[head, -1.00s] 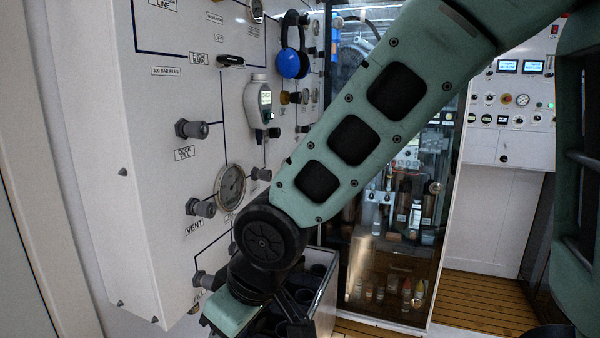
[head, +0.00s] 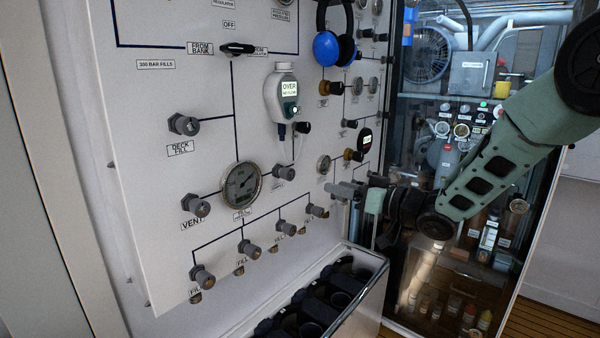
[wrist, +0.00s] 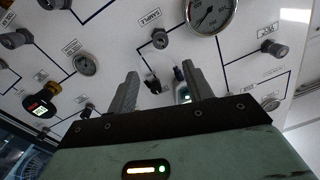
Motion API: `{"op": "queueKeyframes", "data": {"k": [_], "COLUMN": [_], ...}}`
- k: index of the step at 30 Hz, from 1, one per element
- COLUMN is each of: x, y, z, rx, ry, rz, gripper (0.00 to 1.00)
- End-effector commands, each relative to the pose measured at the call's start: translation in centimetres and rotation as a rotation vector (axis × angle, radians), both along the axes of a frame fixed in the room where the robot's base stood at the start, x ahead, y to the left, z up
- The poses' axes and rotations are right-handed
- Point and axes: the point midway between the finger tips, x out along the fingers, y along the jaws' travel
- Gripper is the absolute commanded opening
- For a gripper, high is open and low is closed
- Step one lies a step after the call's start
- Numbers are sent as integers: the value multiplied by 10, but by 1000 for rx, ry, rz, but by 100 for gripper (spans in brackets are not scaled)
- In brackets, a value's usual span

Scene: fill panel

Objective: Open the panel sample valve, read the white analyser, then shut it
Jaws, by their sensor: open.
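The white analyser (head: 283,95) hangs on the panel in the head view; its screen's top line reads OVER, with a smaller line that looks like NO FLOW. The sample valve is a grey knob (head: 284,172) right of the large gauge, and a thin tube runs down from the analyser towards it. In the wrist view the sample valve (wrist: 160,38) sits beside its SAMPLE label, beyond my fingertips. My gripper (head: 345,190) is open and empty, right of the valve. In the wrist view its fingers (wrist: 160,88) stand apart, with the white analyser partly visible between them.
Blue ear defenders (head: 333,45) hang above. Several similar grey knobs, including VENT (head: 196,205), line the panel. A crate (head: 375,290) with dark bottles stands below. A glass cabinet (head: 455,200) is behind my arm.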

Motion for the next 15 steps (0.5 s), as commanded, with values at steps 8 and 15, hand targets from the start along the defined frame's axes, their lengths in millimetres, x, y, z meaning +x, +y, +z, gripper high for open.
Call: {"op": "queueKeyframes", "data": {"k": [8,15], "x": [33,61], "y": [49,90], "z": [3,3], "rx": [-1,-2], "ry": [1,0], "rz": [2,1], "gripper": [51,51]}}
